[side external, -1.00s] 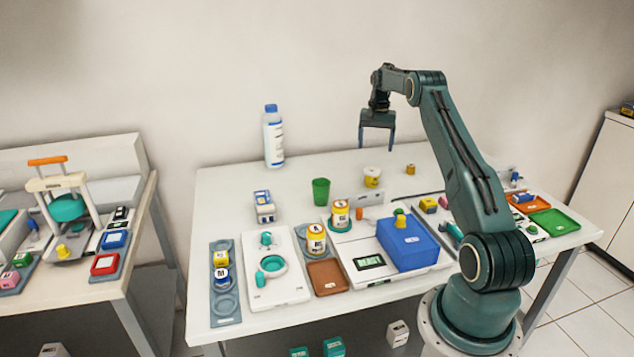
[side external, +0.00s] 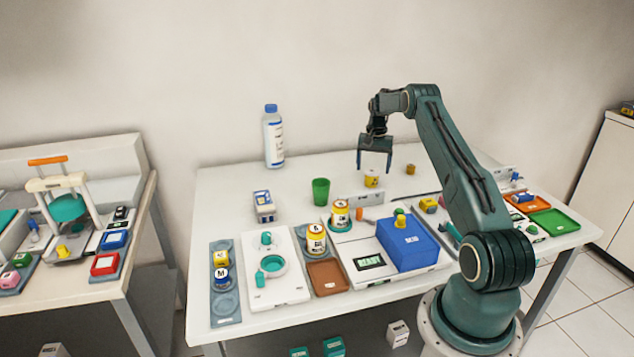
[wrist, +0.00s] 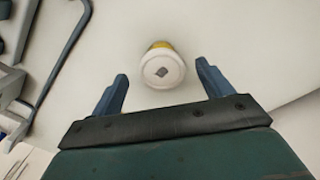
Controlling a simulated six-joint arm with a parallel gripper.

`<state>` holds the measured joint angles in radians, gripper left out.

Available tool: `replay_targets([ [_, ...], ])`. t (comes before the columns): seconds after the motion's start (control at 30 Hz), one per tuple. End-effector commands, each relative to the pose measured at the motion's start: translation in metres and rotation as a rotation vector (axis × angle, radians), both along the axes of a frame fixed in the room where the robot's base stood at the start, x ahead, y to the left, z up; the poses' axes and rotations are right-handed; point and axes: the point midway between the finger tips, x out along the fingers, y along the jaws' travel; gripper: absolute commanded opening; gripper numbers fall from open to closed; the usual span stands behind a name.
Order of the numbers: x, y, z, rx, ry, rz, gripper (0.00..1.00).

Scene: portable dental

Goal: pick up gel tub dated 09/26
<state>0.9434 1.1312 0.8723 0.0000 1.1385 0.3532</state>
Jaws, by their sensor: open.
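A small tub with a white lid and yellow side (side external: 371,180) stands upright at the back of the table. It also shows from above in the wrist view (wrist: 162,68), with a grey square mark on its lid. My gripper (side external: 374,168) is open and empty, pointing down over this tub. In the wrist view the tub lies just beyond and between my two fingertips (wrist: 162,76). No date is legible on any tub.
A green cup (side external: 321,191), a white bottle with a blue cap (side external: 273,140) and a small orange-brown piece (side external: 410,169) stand around the back. A blue box (side external: 407,243) stands at front centre. The table around the back tub is mostly clear.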

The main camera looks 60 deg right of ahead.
Motion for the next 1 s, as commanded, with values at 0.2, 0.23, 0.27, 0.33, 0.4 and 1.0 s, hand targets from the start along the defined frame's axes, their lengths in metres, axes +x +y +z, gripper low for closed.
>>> replay_targets([
  [0.2, 0.002, 0.000, -0.024, 0.002, 0.002, 0.000, 0.79],
  [0.23, 0.002, 0.000, -0.027, 0.002, 0.002, 0.000, 0.79],
  [0.27, 0.002, 0.000, -0.030, 0.001, 0.000, 0.000, 0.79],
  [0.33, 0.002, 0.000, -0.038, 0.001, 0.000, 0.000, 0.79],
  [0.4, 0.002, 0.000, -0.043, 0.001, 0.000, 0.000, 0.79],
  [1.0, 0.002, 0.000, -0.047, -0.001, 0.000, 0.000, 0.77],
])
